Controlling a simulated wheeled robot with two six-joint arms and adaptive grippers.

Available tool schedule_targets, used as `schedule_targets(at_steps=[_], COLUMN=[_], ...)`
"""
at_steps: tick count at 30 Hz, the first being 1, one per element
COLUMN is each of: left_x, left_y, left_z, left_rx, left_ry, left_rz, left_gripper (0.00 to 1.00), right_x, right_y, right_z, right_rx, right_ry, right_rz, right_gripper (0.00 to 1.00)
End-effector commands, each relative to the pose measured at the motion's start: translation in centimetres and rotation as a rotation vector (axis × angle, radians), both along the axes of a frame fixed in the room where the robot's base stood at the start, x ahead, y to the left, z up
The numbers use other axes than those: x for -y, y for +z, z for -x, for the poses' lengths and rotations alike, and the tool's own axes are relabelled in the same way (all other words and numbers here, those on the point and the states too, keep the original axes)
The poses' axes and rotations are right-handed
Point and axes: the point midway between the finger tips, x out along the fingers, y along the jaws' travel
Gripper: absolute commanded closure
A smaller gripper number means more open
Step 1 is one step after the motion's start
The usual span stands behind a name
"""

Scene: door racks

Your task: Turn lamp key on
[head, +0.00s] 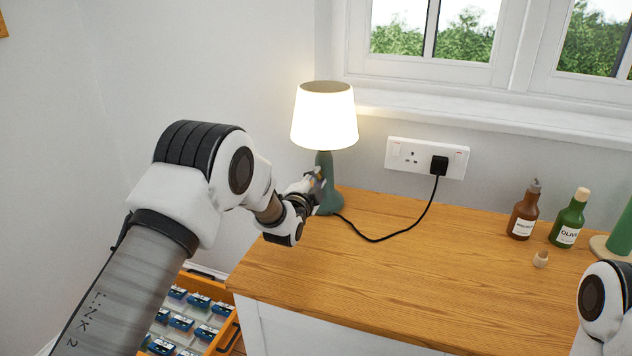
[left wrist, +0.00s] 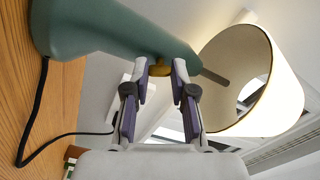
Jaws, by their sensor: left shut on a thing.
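A table lamp with a green base (head: 326,192) and a cream shade (head: 325,115) stands upright on the wooden worktop. Its shade glows. In the left wrist view the green lamp body (left wrist: 105,28) runs across the top and the shade (left wrist: 255,85) is at the right. A small brass lamp key (left wrist: 160,67) sticks out of the body. My left gripper (left wrist: 163,72) is shut on the key, one finger on each side. In the head view the left gripper (head: 318,180) is at the lamp's stem, its fingertips partly hidden by the wrist. My right gripper is out of view.
A black cord (head: 400,231) runs from the lamp across the worktop (head: 390,275) to a wall socket (head: 413,155). Brown (head: 523,212) and green (head: 569,220) bottles stand at the right. An open drawer (head: 222,338) sits below left. The worktop's middle is clear.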

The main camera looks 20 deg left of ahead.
Motion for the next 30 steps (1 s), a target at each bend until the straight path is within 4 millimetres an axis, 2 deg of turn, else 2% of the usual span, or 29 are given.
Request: schedule_targets(at_steps=[6,15,30], left_x=[0.05,0.06,0.08], left_y=[-0.13,-0.16,-0.18], left_z=[0.01,0.02,0.04], left_rx=[0.006,0.011,0.012], left_ry=[-0.001,-0.002,-0.003], left_rz=[-0.189,-0.378,-0.456], left_gripper=[1.0,1.0,1.0], right_x=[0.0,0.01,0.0], right_y=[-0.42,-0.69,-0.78], right_z=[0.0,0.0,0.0], right_rx=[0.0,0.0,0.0], right_ry=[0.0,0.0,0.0], right_rz=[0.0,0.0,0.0], right_gripper=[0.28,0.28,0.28])
